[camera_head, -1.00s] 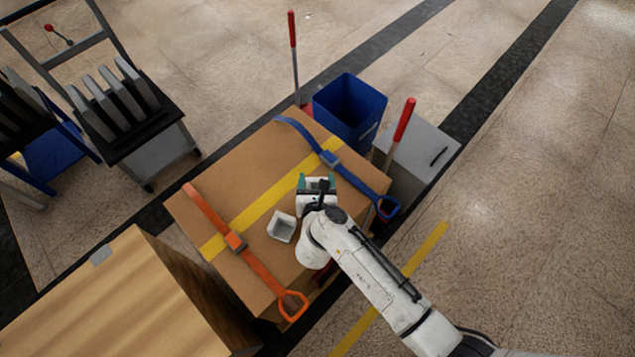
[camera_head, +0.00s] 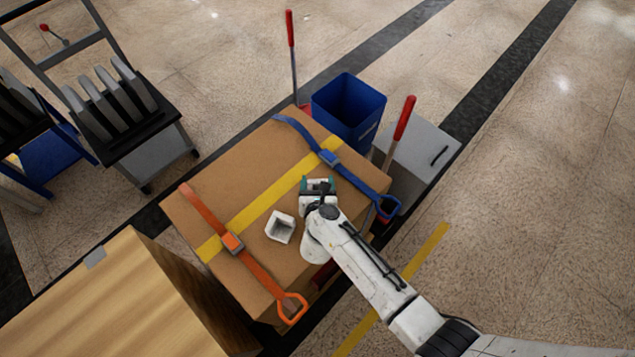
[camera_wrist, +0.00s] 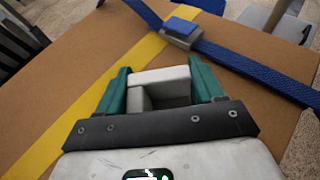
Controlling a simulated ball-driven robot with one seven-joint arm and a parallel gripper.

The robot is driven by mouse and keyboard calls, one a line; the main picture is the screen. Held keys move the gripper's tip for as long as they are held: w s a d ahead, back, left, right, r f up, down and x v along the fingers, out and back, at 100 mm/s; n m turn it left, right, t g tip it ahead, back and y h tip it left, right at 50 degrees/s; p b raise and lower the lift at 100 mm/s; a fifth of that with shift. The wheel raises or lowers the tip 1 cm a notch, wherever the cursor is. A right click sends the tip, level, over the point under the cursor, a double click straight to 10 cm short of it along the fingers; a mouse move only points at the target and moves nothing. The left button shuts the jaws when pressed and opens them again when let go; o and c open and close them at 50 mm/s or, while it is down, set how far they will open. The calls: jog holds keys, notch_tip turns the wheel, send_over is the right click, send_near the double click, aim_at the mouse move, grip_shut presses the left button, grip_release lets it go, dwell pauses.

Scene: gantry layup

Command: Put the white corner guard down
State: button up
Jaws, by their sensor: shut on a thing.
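My gripper (camera_head: 318,186) is over the top of the cardboard box (camera_head: 235,185), between the yellow stripe and the box's near right edge. In the wrist view its green fingers (camera_wrist: 163,88) are shut on a white corner guard (camera_wrist: 160,76), which shows as a pale angled piece between them. I cannot tell whether the held guard touches the box. A second white corner guard (camera_head: 280,228) lies on the box to the left of my gripper, apart from it.
An orange strap (camera_head: 210,217) and a blue strap (camera_head: 300,132) cross the box, with the yellow stripe (camera_head: 265,202) between. A blue bin (camera_head: 348,105) and a grey cabinet (camera_head: 425,150) stand behind. A wooden crate (camera_head: 110,305) is at the lower left.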

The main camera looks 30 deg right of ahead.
jog(key=o, duration=1)
jog(key=shift+r, duration=0.15)
jog(key=p+v, duration=0.1)
jog(key=v, duration=1.1)
